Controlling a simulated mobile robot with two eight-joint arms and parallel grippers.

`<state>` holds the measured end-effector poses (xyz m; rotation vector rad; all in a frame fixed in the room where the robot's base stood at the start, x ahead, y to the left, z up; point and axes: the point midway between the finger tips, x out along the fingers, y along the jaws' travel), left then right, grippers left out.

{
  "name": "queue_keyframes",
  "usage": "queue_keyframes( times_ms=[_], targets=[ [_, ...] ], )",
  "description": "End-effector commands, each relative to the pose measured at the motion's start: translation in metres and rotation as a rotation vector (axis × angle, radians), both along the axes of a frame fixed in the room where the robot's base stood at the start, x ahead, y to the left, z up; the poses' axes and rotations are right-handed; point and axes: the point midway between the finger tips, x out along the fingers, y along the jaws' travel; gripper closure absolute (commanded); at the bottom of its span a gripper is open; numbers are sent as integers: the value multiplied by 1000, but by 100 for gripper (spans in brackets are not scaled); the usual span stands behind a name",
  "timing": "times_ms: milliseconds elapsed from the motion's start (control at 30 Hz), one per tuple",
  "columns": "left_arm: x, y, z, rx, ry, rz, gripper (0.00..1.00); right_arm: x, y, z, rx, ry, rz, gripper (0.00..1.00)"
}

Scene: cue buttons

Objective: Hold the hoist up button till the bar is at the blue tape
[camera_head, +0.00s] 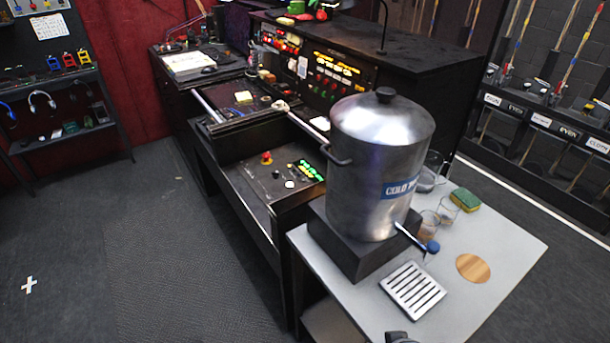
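A low control desk (244,180) stands left of the urn. It carries a red button (267,157), a white round button (289,184) and a group of green and yellow buttons (308,170). An upright panel (322,92) behind it has rows of small lit red, green and yellow buttons. Labels are too small to read, so I cannot tell which button is hoist up. I make out no hoist bar and no blue tape.
A grey side table (500,252) at the front right holds a large metal urn (372,150) on a black block, glasses, a sponge (465,199) and a slotted drip tray (413,289). A rope rack (545,125) stands at the right. The floor (150,240) at left is clear.

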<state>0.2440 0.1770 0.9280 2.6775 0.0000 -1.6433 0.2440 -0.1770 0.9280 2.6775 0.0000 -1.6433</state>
Motion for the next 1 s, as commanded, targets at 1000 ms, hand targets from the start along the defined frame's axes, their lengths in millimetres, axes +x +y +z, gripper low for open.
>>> queue_keyframes(
  times_ms=[1000],
  targets=[
    [0, 0, 0, 0, 0, 0, 100, 0, 0, 0, 0, 0, 0, 59]
  ],
)
